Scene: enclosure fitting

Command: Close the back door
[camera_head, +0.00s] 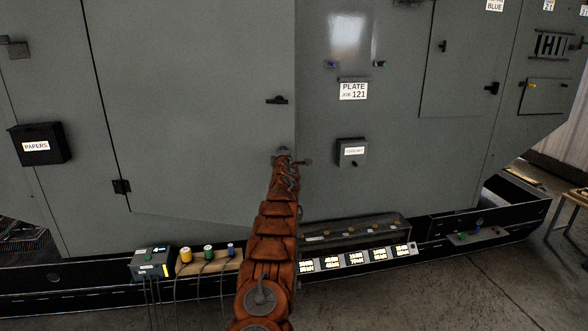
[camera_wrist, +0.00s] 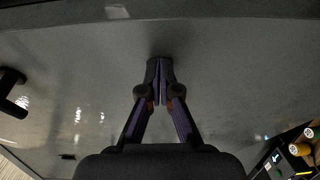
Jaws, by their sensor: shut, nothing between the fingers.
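The large grey door (camera_head: 200,110) fills the left-centre of the head view, with a black hinge (camera_head: 121,186) at its lower left and a black handle (camera_head: 277,100) near its right edge. Its bottom edge slants away from the enclosure's base line, so it seems to stand ajar; the gap is unclear. My gripper (camera_head: 285,157) is at the door's right edge, below the handle. In the wrist view my gripper (camera_wrist: 161,68) is shut and empty, pointing at a grey panel (camera_wrist: 220,70). A dark handle (camera_wrist: 12,95) shows at the left. Contact cannot be told.
A black box labelled PAPERS (camera_head: 38,144) is on the left panel. A small labelled box (camera_head: 351,153) sticks out right of my gripper. Below are a control box (camera_head: 151,262), coloured spools (camera_head: 208,253) and a row of displays (camera_head: 355,258). Open floor lies at the lower right.

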